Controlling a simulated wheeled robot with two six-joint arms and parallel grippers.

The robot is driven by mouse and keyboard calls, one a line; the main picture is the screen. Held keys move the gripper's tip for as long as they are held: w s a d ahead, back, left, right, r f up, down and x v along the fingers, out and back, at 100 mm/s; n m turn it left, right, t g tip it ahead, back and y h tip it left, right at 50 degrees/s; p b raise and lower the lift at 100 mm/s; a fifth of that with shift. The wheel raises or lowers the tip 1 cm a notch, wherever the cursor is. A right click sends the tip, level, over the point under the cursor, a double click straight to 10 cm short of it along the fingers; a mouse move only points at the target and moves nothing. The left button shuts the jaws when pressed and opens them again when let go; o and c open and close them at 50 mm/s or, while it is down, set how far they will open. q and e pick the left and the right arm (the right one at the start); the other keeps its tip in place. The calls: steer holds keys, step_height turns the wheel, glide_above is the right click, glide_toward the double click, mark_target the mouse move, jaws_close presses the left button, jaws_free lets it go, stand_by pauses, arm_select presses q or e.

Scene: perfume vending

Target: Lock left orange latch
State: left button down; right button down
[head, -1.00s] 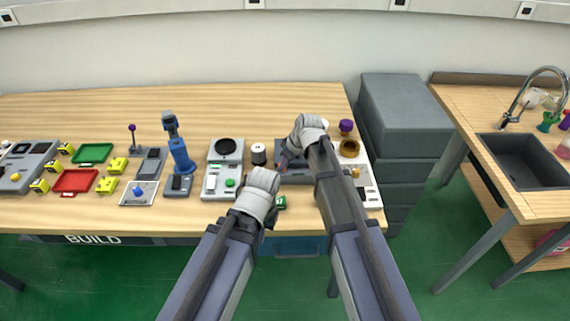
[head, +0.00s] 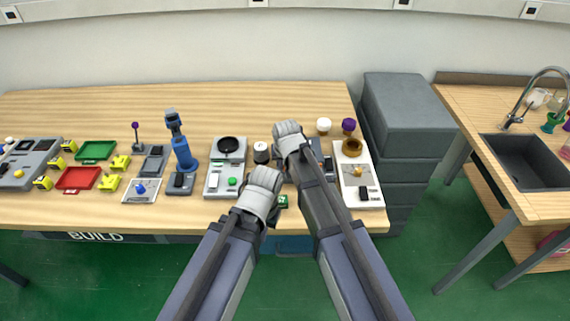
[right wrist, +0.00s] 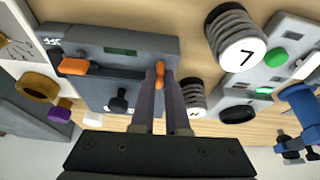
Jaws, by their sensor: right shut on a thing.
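The dark grey device (right wrist: 118,82) fills the middle of the right wrist view, which is turned about relative to the head view. An orange latch (right wrist: 160,70) stands at its edge, on the side that is left in the head view. My right gripper (right wrist: 160,84) is shut on this latch. A second orange latch (right wrist: 74,66) with a dark bar sits at the device's other side. In the head view my right gripper (head: 289,134) covers much of the device. My left gripper (head: 262,188) is by the table's front edge, its fingers hidden.
A white panel (head: 372,187) with a brown ring stands right of the device, and a light grey panel (head: 225,175) to its left. A black-and-white cylinder (head: 261,154) stands close to my right gripper. White and purple knobs are behind. The back of the table is clear.

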steer(key=shift+m, duration=0.4)
steer(key=c, duration=1.2)
jaws_free()
steer(key=shift+r, duration=0.1)
steer(key=p+v, duration=0.7)
steer(key=shift+r, duration=0.3)
steer(key=shift+s+a, duration=0.1)
steer(key=shift+s, duration=0.05)
